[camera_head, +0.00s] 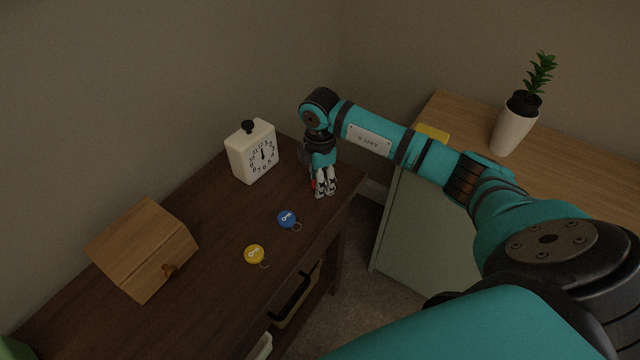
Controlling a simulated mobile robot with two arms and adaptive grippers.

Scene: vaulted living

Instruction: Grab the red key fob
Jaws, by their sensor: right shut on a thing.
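The red key fob (314,184) shows only as a small red patch at the left side of my right gripper's fingers. The rest of it is hidden by the fingers. My right gripper (324,191) points down near the right end of the dark wooden table (215,237) and is shut on the red key fob. Whether the fob touches the tabletop cannot be told. My left gripper is not in view.
A blue key fob (286,218) and a yellow key fob (254,253) lie nearby on the table. A white clock (252,152) stands behind, left of my gripper. A wooden box (143,249) is at left. A potted plant (515,122) stands on a cabinet at right.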

